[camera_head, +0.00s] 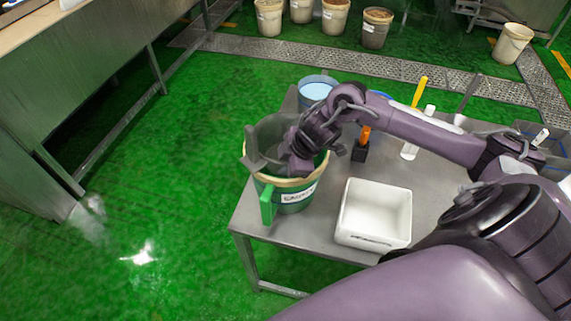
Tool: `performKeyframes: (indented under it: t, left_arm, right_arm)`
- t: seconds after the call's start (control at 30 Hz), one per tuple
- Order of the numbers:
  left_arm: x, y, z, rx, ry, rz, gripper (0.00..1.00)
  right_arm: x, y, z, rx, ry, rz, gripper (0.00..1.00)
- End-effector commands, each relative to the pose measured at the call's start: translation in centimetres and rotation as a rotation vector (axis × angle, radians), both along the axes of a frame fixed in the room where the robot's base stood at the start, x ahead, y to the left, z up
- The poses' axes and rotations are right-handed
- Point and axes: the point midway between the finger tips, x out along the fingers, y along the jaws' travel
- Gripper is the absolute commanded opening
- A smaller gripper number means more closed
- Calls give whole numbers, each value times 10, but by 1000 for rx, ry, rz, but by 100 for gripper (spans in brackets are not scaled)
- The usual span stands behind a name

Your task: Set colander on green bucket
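The green bucket (296,193) stands at the left end of the metal table, with a cream rim band, a white label and a green handle at its front left. The grey colander (268,134) is at the mouth of the bucket, its wall rising above the bucket's rim at the back and left. I cannot tell whether it rests fully on the rim. My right gripper (284,163) reaches in from the right, over the bucket and at the colander. The wrist hides the colander's right side and the fingertips, so its grip is unclear. My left gripper is not in view.
A white square tub (373,214) stands right of the bucket on the table (322,237). A light blue bucket (316,91) is behind. An orange-handled tool in a black holder (360,150) and other upright tools stand under and beyond my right arm. Green floor lies left.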

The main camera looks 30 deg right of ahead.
Motion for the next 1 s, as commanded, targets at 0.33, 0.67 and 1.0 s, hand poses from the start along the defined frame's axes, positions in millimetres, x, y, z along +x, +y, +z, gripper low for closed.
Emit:
performKeyframes:
  t: [0.33,0.67,1.0]
  left_arm:
    - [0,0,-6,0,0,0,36]
    - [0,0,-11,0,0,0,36]
    - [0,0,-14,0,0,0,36]
  right_arm:
    - [0,0,-9,0,-1,0,0]
    - [0,0,-18,0,-1,0,0]
    - [0,0,-22,1,0,0,13]
